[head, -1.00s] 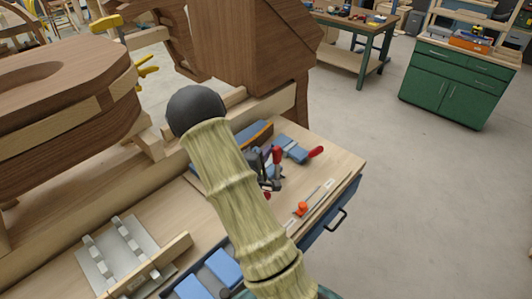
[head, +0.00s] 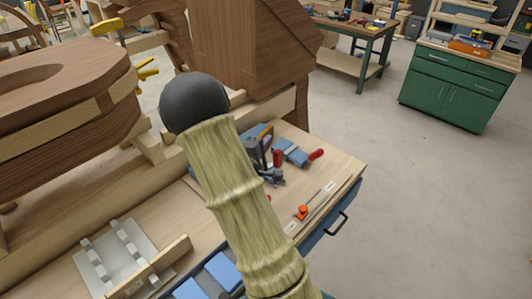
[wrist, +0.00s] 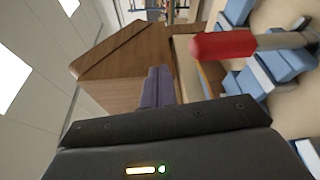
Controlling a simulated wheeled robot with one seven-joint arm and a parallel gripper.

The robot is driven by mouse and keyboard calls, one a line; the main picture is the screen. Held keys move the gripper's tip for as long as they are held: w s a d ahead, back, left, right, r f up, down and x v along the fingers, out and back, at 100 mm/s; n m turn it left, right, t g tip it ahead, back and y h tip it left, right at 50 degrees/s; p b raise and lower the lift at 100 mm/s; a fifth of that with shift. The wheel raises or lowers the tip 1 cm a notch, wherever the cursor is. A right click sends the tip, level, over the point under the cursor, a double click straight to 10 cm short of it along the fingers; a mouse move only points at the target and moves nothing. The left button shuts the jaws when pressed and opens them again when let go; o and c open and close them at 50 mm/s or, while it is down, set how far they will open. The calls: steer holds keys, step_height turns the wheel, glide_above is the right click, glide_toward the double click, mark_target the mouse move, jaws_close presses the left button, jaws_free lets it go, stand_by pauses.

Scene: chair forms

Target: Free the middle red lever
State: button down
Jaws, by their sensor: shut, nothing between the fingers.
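In the head view a red lever handle (head: 277,158) stands upright beside dark clamp parts on the bench. Another red handle (head: 316,154) sticks out to its right from blue blocks. A small bit of red shows low beside my arm. I cannot tell which is the middle lever, as my arm hides part of this area. In the wrist view one red handle (wrist: 223,45) on a metal bar lies close, to the right of my fingers. My gripper (wrist: 158,72) is shut and empty, apart from that handle in the picture. My gripper is not clearly visible in the head view.
The wooden bench (head: 335,155) carries an orange-ended tool (head: 301,211), blue blocks (head: 222,270) and a metal plate with ridges (head: 118,255). Large wooden chair forms (head: 65,80) stand at the left and back. The floor on the right is clear.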

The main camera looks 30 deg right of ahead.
steer(key=shift+r, duration=2.25)
steer(key=w+a+f+m+g+h+b, duration=0.1)
steer(key=a+f+m+g+b, duration=0.1)
steer(key=a+f+g, duration=0.1)
steer(key=w+a+f+m+g+h+b, duration=0.1)
steer(key=w+a+f+m+g+b, duration=0.1)
steer(key=a+f+m+g, duration=0.1)
steer(key=w+a+f+m+g+h+b, duration=0.1)
steer(key=w+a+f+m+g+b, duration=0.1)
steer(key=a+f+m+g, duration=0.1)
steer(key=shift+w+a+f+h, duration=0.2)
steer(key=shift+a+f+h, duration=0.2)
steer(key=shift+a+f, duration=0.5)
steer(key=shift+s+r+g, duration=0.1)
steer(key=shift+r+g, duration=0.1)
steer(key=shift+g, duration=0.2)
